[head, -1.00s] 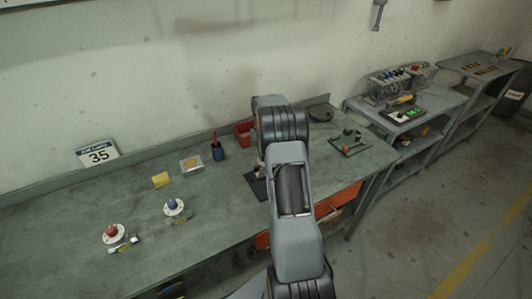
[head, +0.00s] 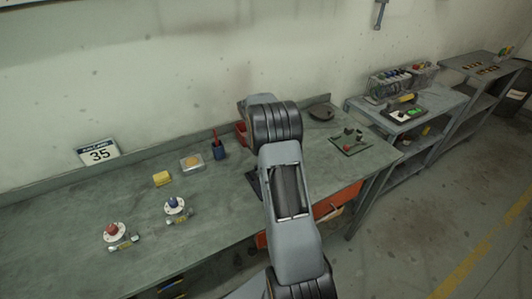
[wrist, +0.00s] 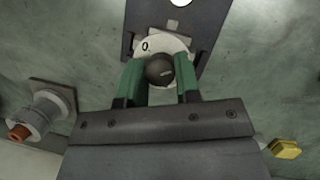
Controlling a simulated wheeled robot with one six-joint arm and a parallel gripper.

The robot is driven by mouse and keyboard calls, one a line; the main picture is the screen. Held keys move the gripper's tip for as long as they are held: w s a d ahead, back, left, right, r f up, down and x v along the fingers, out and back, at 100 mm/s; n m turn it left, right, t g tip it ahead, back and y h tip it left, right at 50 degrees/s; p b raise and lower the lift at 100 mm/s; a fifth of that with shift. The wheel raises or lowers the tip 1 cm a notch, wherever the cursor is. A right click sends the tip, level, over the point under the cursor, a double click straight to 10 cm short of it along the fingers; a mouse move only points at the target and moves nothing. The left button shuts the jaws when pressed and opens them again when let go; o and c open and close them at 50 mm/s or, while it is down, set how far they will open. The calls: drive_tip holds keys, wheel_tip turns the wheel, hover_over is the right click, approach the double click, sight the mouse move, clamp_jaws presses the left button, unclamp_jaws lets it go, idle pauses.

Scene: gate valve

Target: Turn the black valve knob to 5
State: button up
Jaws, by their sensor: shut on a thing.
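The black valve knob (wrist: 159,70) sits in front of a round white dial (wrist: 178,45) in the wrist view. A "0" shows on the dial left of the knob; its other numbers cannot be read. My gripper (wrist: 158,66) has green fingers on both sides of the knob and is shut on it. A faint light mark shows on the knob's face. The dial sits on a dark plate (wrist: 205,14). In the head view my arm hides the knob and gripper; only an edge of the dark plate (head: 253,184) shows.
The bench's left part is mostly clear.

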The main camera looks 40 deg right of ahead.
drive_tip(key=shift+n, duration=0.3)
idle(0.4)
drive_tip(key=o, duration=0.9)
drive_tip(key=v, duration=1.3)
drive_tip(key=shift+w+a+r+b, duration=0.15)
drive_tip(key=shift+r+b, duration=0.15)
drive_tip(key=shift+b, duration=0.1)
